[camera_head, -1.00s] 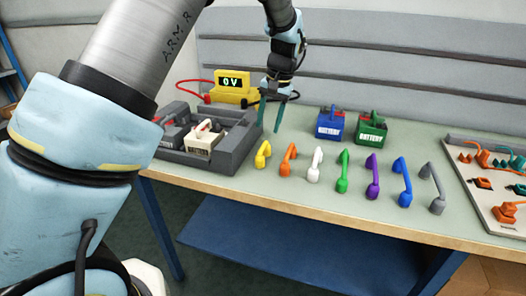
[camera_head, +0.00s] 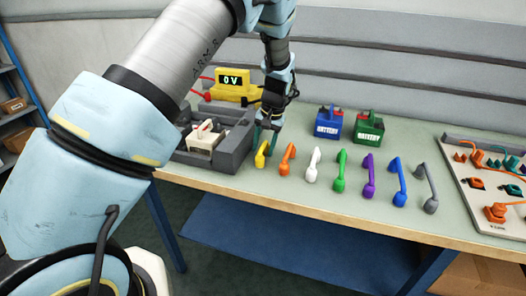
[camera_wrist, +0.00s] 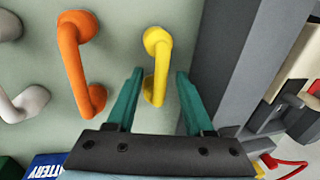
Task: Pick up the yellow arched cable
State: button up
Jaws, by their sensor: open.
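The yellow arched cable (camera_head: 261,155) stands on the bench at the left end of a row of coloured cables. In the wrist view the yellow cable (camera_wrist: 160,64) lies between the two teal fingers of my gripper (camera_wrist: 158,74), with a gap on each side. My gripper (camera_head: 267,131) is open and low over the bench at the cable. The fingers partly hide the cable's far end in the head view. I cannot tell how high the fingertips are relative to the arch.
The orange cable (camera_wrist: 75,65) stands close beside the yellow one. On the other side is the grey tray (camera_head: 230,155) with a white battery. White, green, purple, blue and grey cables continue rightward. Blue (camera_head: 328,123) and green (camera_head: 369,127) batteries stand behind. A yellow meter (camera_head: 232,85) is at the back.

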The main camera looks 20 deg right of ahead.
grip_shut()
jog(key=shift+r, duration=0.1)
dwell(0.6)
